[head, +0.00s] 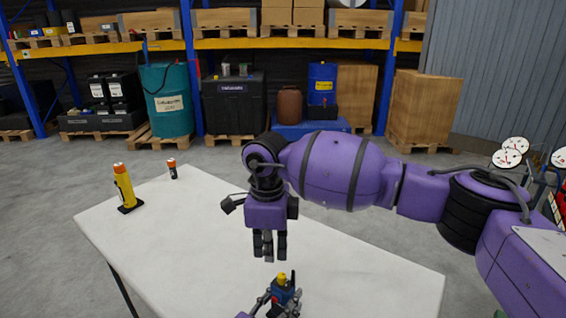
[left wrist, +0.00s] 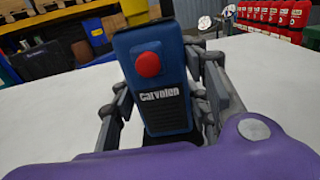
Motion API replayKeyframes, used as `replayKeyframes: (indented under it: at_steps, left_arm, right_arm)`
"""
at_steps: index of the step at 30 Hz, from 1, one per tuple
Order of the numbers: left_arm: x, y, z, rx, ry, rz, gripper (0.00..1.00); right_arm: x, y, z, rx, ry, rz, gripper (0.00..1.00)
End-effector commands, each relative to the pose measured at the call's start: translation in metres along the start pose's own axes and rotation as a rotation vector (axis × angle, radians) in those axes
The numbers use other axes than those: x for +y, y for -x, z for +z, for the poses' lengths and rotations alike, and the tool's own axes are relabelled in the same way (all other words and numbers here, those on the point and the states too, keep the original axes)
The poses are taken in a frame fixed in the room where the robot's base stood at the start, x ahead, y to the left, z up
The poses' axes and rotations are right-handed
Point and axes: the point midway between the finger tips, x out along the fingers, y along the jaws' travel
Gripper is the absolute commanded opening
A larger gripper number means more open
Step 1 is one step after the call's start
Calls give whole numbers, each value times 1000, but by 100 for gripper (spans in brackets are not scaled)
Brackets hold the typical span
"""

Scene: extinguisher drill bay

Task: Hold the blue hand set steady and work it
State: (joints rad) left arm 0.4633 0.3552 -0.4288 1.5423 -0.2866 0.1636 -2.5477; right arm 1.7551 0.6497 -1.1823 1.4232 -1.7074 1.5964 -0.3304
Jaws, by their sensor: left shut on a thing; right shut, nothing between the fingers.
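The blue hand set (head: 285,293) is upright at the front of the white table (head: 190,235). My left gripper (head: 280,302) is shut on it, with fingers on both sides. In the left wrist view the blue hand set (left wrist: 158,85) shows a round red button, a pale label and a dark ribbed lower face. A yellow knob and a dark stub stand on its top. My right gripper (head: 269,257) points down with its fingers closed and empty, just above and a little left of the hand set in the head view. The red button cannot be made out in the head view.
A yellow torch-like object (head: 124,188) on a black base and a small dark cylinder with an orange top (head: 172,169) stand at the table's far left. The tabletop between is clear. Red extinguishers (left wrist: 285,15) stand beyond the table.

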Motion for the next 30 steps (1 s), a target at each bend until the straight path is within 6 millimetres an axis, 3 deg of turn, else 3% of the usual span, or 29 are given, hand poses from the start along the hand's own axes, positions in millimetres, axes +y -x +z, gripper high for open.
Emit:
replayKeyframes:
  at_steps: [3,12,13,17,30]
  left_arm:
    - [-1,0,0,-1,0,-1,1]
    - [-1,0,0,-1,0,-1,1]
    - [-1,0,0,-1,0,-1,45]
    - [-1,0,0,0,0,-1,62]
    - [0,8,-1,1,1,0,65]
  right_arm:
    - [0,10,0,0,0,-2,0]
    - [0,10,0,0,0,-2,0]
    - [0,10,0,0,-1,-2,0]
    - [0,10,0,-1,-1,-2,0]
    - [0,10,0,-1,-1,-2,0]
